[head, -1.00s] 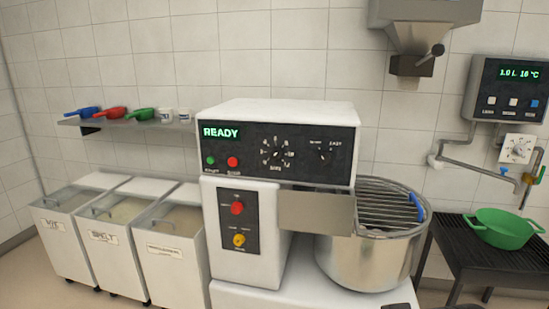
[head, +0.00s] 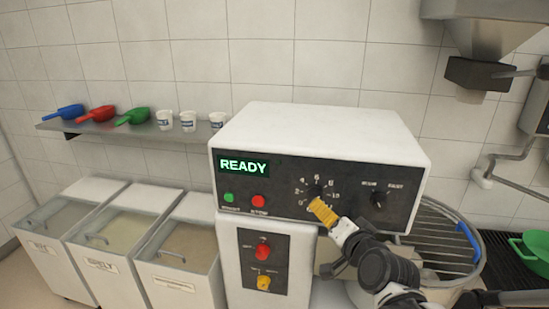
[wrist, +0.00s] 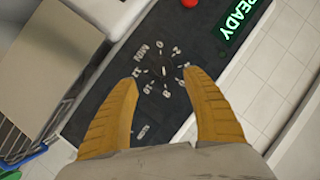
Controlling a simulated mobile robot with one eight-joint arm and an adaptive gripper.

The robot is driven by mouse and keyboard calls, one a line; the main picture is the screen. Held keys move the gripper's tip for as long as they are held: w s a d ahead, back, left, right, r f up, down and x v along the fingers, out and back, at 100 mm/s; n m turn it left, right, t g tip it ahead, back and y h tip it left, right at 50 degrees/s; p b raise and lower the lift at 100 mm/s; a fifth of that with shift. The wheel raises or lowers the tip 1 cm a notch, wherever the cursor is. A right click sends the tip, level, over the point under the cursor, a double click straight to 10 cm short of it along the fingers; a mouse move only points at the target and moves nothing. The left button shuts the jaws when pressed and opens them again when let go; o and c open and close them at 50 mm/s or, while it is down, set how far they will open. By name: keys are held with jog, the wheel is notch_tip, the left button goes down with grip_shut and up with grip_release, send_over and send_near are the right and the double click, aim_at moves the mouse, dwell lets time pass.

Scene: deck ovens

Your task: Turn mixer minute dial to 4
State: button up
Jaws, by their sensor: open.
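The minute dial (head: 316,191) is a small dark knob ringed by white numbers on the mixer's black front panel (head: 285,205). My gripper (head: 317,206) has yellow fingers, which are in front of the dial and hide its lower part in the head view. In the wrist view, the open fingers (wrist: 162,74) stand on either side of the dial (wrist: 163,71), with the knob between their tips. I see no clear contact. A short white pointer mark shows on the knob, seemingly towards the 0, but it is too small to be sure.
A green button (head: 229,197), a red button (head: 259,200) and a READY display (head: 243,166) are left. Below are a red switch (head: 263,250) and a yellow switch (head: 264,283). The bowl's wire guard (head: 440,238) is at right.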

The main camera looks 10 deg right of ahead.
aim_at(315, 197)
jog(key=b+x, duration=0.1)
jog(key=x, duration=0.2)
jog(key=b+x, duration=0.1)
jog(key=x, duration=0.3)
jog(key=b+x, duration=0.1)
jog(key=x, duration=0.2)
jog(key=shift+w+d+r, duration=0.2)
jog(key=shift+w+r, duration=0.05)
jog(key=shift+w, duration=0.25)
jog(key=shift+r, duration=0.1)
jog(key=c, duration=1.1)
